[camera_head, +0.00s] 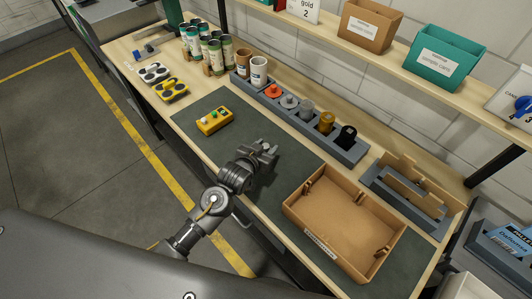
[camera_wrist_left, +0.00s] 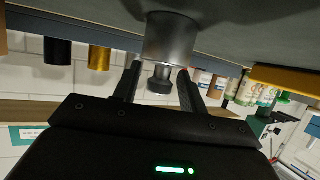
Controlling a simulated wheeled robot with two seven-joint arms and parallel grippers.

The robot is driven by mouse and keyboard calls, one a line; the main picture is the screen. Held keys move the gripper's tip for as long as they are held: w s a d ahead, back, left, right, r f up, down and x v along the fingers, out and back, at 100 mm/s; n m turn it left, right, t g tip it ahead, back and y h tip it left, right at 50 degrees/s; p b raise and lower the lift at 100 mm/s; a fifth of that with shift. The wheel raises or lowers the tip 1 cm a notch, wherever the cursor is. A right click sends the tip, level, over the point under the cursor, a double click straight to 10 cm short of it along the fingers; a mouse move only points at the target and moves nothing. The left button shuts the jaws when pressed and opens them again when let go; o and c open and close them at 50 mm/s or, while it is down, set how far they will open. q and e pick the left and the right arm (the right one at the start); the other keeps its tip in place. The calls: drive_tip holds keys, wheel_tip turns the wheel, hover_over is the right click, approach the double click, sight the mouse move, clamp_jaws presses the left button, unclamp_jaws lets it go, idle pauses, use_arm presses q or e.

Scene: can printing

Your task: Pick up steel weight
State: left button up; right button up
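The steel weight (camera_wrist_left: 172,38), a shiny grey cylinder with a small knob, is large in the left wrist view, which shows the scene upside down. It is in front of the grey holder, at the dark mat; I cannot tell for sure whether its base touches the mat. My left gripper (camera_head: 267,150) is low over the middle of the mat. In the left wrist view its fingers (camera_wrist_left: 160,85) are apart, one on each side of the knob, with gaps visible. In the head view the gripper mostly hides this weight. My right gripper is not in view.
The grey holder (camera_head: 357,154) carries red, grey, brass (camera_head: 327,121) and black (camera_head: 346,136) pieces behind the gripper. An open brown box (camera_head: 345,225) is at right. A yellow button box (camera_head: 214,121) is at left. The mat (camera_head: 200,143) between is clear.

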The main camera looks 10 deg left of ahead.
use_arm(q)
clamp_jaws()
drive_tip(key=shift+w+r, duration=0.1)
drive_tip(key=shift+r, duration=0.05)
